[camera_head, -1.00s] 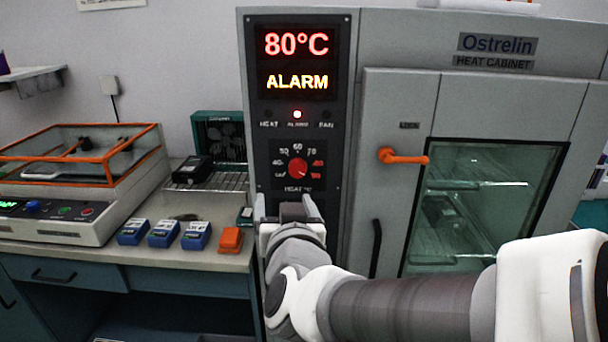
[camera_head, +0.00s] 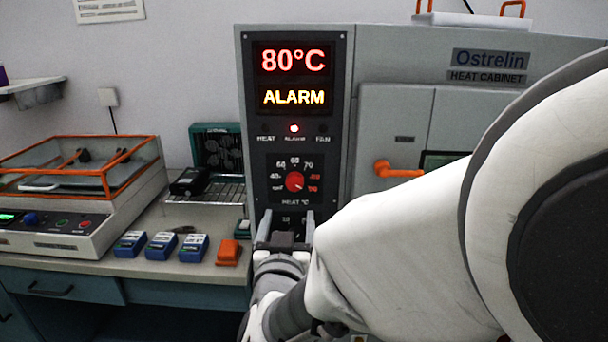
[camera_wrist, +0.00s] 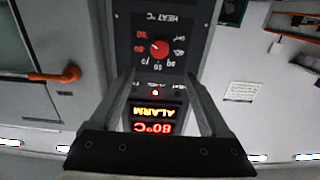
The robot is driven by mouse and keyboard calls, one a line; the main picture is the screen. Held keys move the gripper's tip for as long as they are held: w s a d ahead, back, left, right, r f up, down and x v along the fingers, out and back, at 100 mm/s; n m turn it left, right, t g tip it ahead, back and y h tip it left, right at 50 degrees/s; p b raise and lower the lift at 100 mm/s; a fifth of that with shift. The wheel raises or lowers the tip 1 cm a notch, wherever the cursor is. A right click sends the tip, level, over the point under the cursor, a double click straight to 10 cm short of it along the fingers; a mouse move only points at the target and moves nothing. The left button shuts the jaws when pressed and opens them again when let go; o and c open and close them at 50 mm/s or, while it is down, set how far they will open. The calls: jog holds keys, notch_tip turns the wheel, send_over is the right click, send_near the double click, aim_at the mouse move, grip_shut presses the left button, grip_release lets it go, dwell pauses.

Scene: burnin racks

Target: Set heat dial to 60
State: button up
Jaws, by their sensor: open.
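The red heat dial (camera_head: 294,181) sits on the dark control panel of the heat cabinet, with a ring of numbers around it. Its pointer appears to be toward the red-marked numbers at the right; the exact setting is too small to read. Above it the display (camera_head: 292,60) reads 80°C, with ALARM below and a lit red lamp. My gripper (camera_head: 285,222) is open and empty, just below the dial in the head view. In the wrist view, which is upside down, the dial (camera_wrist: 160,49) lies beyond the fingertips, and nothing is between the fingers (camera_wrist: 158,85).
The cabinet's orange door handle (camera_head: 398,169) is right of the panel, partly near my arm. A bench at left holds blue boxes (camera_head: 160,245), an orange block (camera_head: 229,252) and an orange-framed glass case (camera_head: 75,165). My arm hides much of the cabinet door.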

aim_at(294, 185)
jog(key=w, duration=1.2)
jog(key=shift+w+d+f+b, duration=0.1)
jog(key=shift+w+d+b, duration=0.15)
jog(key=shift+w+b, duration=0.15)
grip_shut()
